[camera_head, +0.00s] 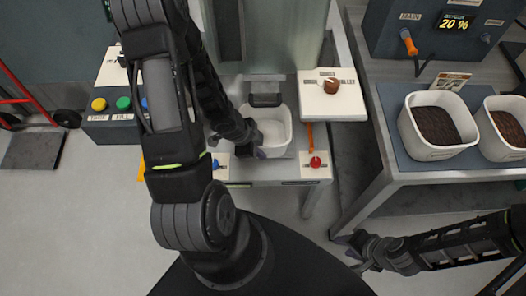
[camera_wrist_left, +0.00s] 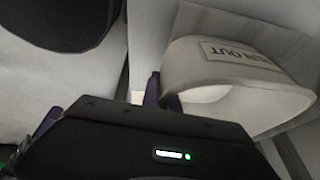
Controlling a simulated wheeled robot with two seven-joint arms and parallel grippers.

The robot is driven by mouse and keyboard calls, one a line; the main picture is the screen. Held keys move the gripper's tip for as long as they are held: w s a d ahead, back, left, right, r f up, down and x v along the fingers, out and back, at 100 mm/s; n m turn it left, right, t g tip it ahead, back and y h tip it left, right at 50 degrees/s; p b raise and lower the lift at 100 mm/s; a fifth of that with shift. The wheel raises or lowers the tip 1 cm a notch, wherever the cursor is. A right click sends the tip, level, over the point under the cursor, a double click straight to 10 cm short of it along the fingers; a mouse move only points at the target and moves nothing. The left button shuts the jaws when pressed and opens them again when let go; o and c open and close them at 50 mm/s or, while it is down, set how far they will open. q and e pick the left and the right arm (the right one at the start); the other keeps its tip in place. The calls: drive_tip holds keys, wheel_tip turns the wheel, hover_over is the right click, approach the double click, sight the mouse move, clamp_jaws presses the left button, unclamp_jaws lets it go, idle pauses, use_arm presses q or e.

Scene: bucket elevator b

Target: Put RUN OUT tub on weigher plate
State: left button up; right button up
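The RUN OUT tub (camera_head: 283,140) is white and open-topped. It stands on a grey bench below the metal housing in the head view. In the left wrist view the tub (camera_wrist_left: 240,98) shows at the upper right, with its RUN OUT label tilted. My left gripper (camera_head: 253,149) is at the tub's left side. In the left wrist view its fingers (camera_wrist_left: 98,108) stand apart with no tub wall visible between them. My right gripper (camera_head: 360,256) is low at the right, away from the tub; its finger gap is unclear. I cannot identify the weigher plate for certain.
Two white tubs of dark material (camera_head: 436,126) (camera_head: 505,128) stand on the right-hand table. A red knob (camera_head: 315,162) and a brown knob (camera_head: 331,86) are right of the tub. A button box (camera_head: 122,128) is at left. The floor at lower left is clear.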

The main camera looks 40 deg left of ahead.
use_arm(q)
drive_tip(key=o, duration=0.4)
drive_tip(key=shift+o, duration=0.2)
drive_tip(key=shift+s+a+r+p, duration=0.1)
drive_tip(key=shift+r+p, duration=0.4)
drive_tip(key=shift+r, duration=0.1)
drive_tip(key=p+v, duration=0.8)
drive_tip(key=v, duration=0.3)
drive_tip(key=shift+f, duration=0.1)
